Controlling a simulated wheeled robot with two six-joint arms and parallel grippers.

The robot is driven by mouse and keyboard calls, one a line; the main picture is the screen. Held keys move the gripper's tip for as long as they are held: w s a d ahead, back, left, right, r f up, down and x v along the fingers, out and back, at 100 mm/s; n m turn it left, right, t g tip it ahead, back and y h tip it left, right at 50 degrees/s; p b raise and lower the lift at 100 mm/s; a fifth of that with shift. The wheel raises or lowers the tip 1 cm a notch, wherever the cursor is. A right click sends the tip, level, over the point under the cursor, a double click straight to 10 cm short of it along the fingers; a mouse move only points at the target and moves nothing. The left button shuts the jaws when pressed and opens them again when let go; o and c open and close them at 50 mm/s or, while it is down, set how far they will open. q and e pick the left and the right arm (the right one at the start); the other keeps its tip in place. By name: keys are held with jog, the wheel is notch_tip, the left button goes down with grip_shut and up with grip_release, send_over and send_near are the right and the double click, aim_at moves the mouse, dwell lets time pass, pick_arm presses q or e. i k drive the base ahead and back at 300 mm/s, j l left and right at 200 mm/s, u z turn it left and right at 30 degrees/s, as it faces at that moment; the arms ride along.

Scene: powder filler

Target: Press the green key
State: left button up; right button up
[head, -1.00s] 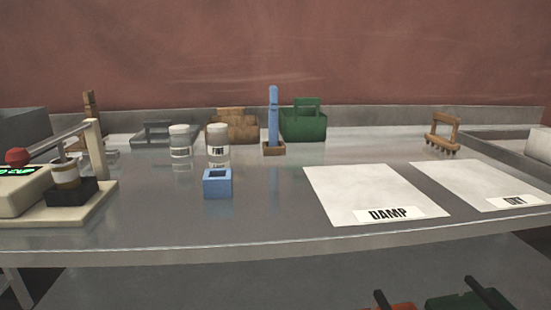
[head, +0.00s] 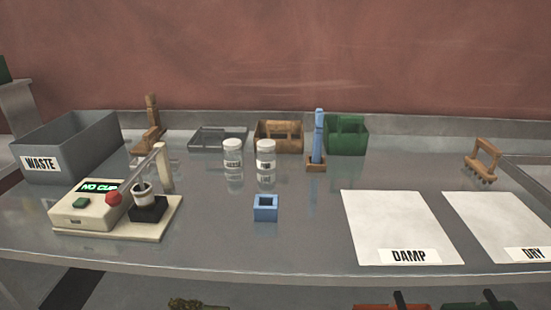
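The green key (head: 79,203) sits on top of the cream powder filler (head: 88,213) at the left of the table. The filler's display (head: 98,186) is lit and reads "NO CUP", its end partly hidden by the lever. A lever with a red knob (head: 113,198) slants down in front of the display. A whitish cup-like vessel (head: 143,196) stands in a black holder (head: 148,209) on the filler's base. Neither of my grippers shows in the head view.
A grey WASTE bin (head: 75,146) stands behind the filler. Two white jars (head: 233,155) and a blue square holder (head: 265,207) are mid-table. DAMP (head: 400,225) and DRY (head: 505,225) sheets lie at right. Brown and green (head: 346,136) containers stand behind. The table front centre is clear.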

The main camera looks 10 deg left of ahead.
aim_at(81, 202)
jog(key=u, duration=1.35)
